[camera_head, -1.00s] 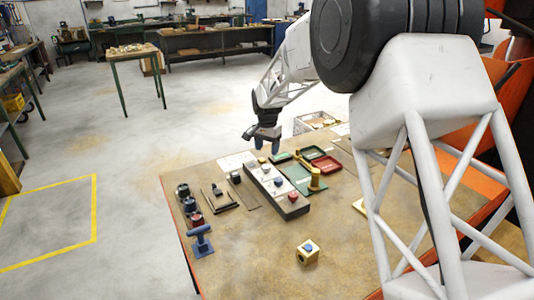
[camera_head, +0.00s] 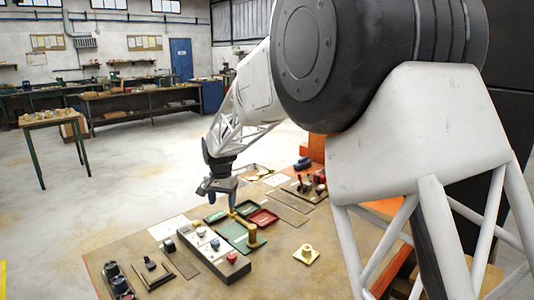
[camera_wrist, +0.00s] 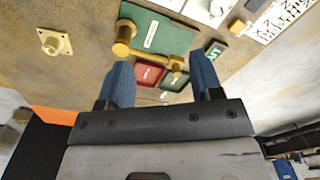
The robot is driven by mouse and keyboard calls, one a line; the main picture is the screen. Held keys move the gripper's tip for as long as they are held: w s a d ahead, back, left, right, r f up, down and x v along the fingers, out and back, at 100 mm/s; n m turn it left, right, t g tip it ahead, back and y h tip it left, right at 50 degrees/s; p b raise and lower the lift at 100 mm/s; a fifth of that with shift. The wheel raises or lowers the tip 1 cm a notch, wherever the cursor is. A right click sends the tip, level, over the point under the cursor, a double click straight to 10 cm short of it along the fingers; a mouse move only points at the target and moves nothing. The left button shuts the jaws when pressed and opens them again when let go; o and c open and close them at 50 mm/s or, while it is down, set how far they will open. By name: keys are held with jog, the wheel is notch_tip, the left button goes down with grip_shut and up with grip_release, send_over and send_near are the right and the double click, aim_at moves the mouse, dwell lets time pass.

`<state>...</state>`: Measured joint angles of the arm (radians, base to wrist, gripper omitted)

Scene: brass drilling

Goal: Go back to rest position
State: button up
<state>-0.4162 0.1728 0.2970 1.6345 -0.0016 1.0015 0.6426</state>
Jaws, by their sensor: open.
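My gripper (camera_head: 222,203) is raised above the far left part of the workbench (camera_head: 160,222), its blue fingers pointing down. In the wrist view the two blue fingers (camera_wrist: 162,78) stand apart with nothing held between them. Below it lie a green mat (camera_head: 232,232) and a brass tool (camera_head: 252,238), which also shows in the wrist view (camera_wrist: 125,38). A red tray (camera_head: 262,217) and a small green tray (camera_head: 217,217) lie beside the mat.
A grey block with coloured knobs (camera_head: 232,268) lies front left of the mat. A square brass flange (camera_head: 305,253) lies on the bench to the right. A board with dark-handled items (camera_head: 313,185) is at the back. Bare floor lies left of the bench.

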jog(key=s+d+r+n+t, duration=0.1)
jog(key=s+d+r, duration=0.4)
jog(key=s+d, duration=0.6)
jog(key=s+d+r, duration=0.5)
jog(key=s+d, duration=0.5)
jog(key=d, duration=0.2)
jog(key=s+d+f, duration=0.1)
jog(key=s+d, duration=0.2)
jog(key=s, duration=0.5)
jog(key=s+d+f+n, duration=0.1)
jog(key=s+d, duration=0.3)
jog(key=s, duration=0.4)
jog(key=s+d+f+t, duration=0.1)
jog(key=s+d+f, duration=0.1)
jog(key=s, duration=0.6)
jog(key=shift+s+d+f, duration=0.25)
jog(key=shift+s+d, duration=0.15)
jog(key=shift+d, duration=0.45)
jog(key=shift+c, duration=0.6)
